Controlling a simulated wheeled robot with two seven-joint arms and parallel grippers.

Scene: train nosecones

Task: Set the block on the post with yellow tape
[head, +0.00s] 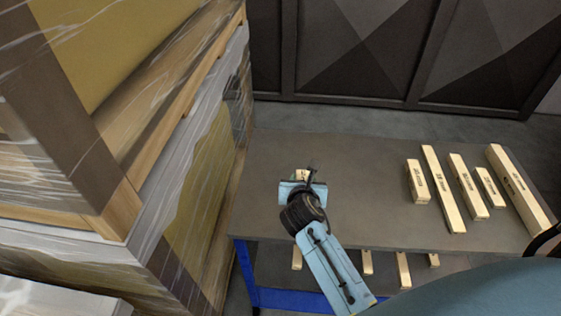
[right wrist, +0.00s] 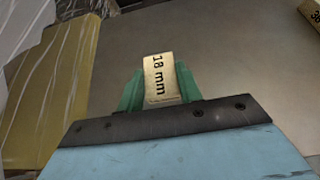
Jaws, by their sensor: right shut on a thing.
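My right gripper (head: 303,187) is over the left part of the grey table (head: 350,160). Its green fingers (right wrist: 160,88) are shut on a small wooden block (right wrist: 160,76) marked "18 mm" in the right wrist view. In the head view the block (head: 302,174) is mostly hidden behind the gripper. I cannot tell whether it touches the tabletop. No post with yellow tape can be made out in either view. My left gripper is not in view.
Several wooden blocks of different lengths, one a short block (head: 417,181), lie on the table's right side. More lie on a lower shelf with a blue frame (head: 290,298). A wrapped pallet stack (head: 190,180) rises close at left. The table's middle is clear.

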